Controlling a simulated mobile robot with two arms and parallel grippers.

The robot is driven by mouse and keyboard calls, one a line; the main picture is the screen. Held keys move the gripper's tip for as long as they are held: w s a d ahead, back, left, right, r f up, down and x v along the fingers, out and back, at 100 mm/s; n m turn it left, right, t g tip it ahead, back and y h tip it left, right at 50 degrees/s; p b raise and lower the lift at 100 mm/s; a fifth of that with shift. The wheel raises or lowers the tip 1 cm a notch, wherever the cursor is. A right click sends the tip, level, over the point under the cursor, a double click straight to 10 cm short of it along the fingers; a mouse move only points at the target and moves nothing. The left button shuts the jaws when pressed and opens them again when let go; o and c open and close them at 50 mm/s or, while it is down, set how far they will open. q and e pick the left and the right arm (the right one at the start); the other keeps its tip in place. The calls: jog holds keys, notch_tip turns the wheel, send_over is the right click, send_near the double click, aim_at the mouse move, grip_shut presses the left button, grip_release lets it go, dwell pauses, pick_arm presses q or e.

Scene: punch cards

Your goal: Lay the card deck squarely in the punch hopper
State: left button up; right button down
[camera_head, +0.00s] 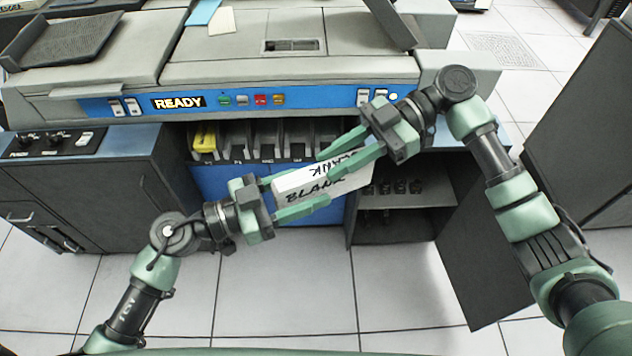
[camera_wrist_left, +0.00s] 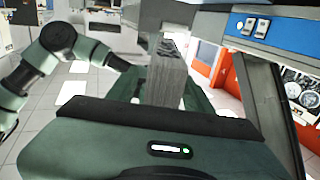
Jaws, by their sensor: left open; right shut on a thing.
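The card deck (camera_head: 292,184) is a white block with "BLANK" written on it, held in the air in front of the machine. My right gripper (camera_head: 325,165) is shut on the deck from the upper right, and its fingers hide part of it. My left gripper (camera_head: 300,192) is open, with its fingers around the deck's left end; I cannot tell whether they touch it. In the left wrist view the deck (camera_wrist_left: 168,80) is a grey-white upright block beyond the wrist housing. The machine top has a small dark recess (camera_head: 292,45); I cannot tell whether this is the punch hopper.
The machine's blue front panel (camera_head: 325,97) carries a READY sign and buttons. Below it are several card stackers (camera_head: 267,140), one with yellow cards. A blue card (camera_head: 202,12) and a cream card (camera_head: 221,21) lie on top. An open cabinet door (camera_head: 480,245) stands at the right.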

pick_arm(q)
jog(key=shift+x, duration=1)
pick_arm(e)
jog(key=shift+r, duration=0.1)
pick_arm(q)
jog(key=shift+s, duration=0.1)
grip_shut()
jog(key=shift+r, duration=0.1)
pick_arm(e)
jog(key=c, duration=1.1)
grip_release()
